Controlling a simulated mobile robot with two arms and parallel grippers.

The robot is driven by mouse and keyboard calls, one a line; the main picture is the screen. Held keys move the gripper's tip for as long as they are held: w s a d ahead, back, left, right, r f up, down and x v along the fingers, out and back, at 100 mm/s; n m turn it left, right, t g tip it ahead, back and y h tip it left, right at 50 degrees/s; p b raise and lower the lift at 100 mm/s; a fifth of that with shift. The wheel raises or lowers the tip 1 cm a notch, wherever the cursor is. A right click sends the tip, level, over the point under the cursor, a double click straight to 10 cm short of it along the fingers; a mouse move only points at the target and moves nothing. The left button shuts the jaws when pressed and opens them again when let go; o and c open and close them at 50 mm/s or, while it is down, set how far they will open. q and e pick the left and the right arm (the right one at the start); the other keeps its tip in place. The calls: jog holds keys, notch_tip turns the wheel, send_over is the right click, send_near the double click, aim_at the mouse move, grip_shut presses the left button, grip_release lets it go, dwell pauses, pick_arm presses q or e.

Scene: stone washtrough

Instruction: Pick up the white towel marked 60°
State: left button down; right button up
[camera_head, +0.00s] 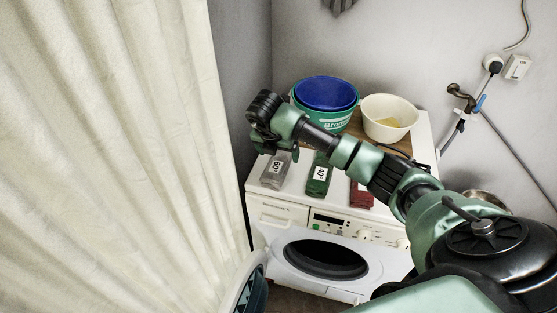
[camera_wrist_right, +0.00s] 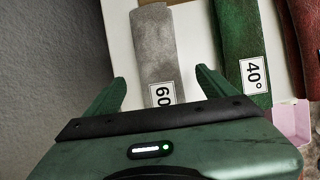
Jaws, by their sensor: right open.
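The towel marked 60° (camera_head: 272,176) looks light grey, folded into a narrow strip, and lies on the left of the washing machine's top (camera_head: 298,181). It also shows in the right wrist view (camera_wrist_right: 154,45), its label at the near end. My right gripper (camera_head: 279,151) is just above the towel's far part in the head view. In the right wrist view my right gripper (camera_wrist_right: 161,82) is open, one finger on each side of the towel, with nothing held. Whether the fingers touch it I cannot tell. My left gripper is not in view.
A green towel marked 40° (camera_head: 319,180) and a red towel (camera_head: 361,194) lie to the right. Behind stand a green bucket with a blue tub (camera_head: 325,92) and a cream basin (camera_head: 389,110). A curtain (camera_head: 110,150) hangs at left; the grey wall (camera_wrist_right: 50,70) is close.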

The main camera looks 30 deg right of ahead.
aim_at(280, 158)
jog(key=shift+d+f, duration=0.2)
jog(key=shift+f, duration=0.2)
jog(key=p+x, duration=0.2)
jog(key=x, duration=0.2)
jog(key=shift+w+f, duration=0.2)
jog(key=shift+f, duration=0.25)
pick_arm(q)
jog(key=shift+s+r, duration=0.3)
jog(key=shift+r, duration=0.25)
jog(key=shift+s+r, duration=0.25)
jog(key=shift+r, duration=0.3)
pick_arm(e)
jog(key=shift+d, duration=0.1)
jog(key=c, duration=1.6)
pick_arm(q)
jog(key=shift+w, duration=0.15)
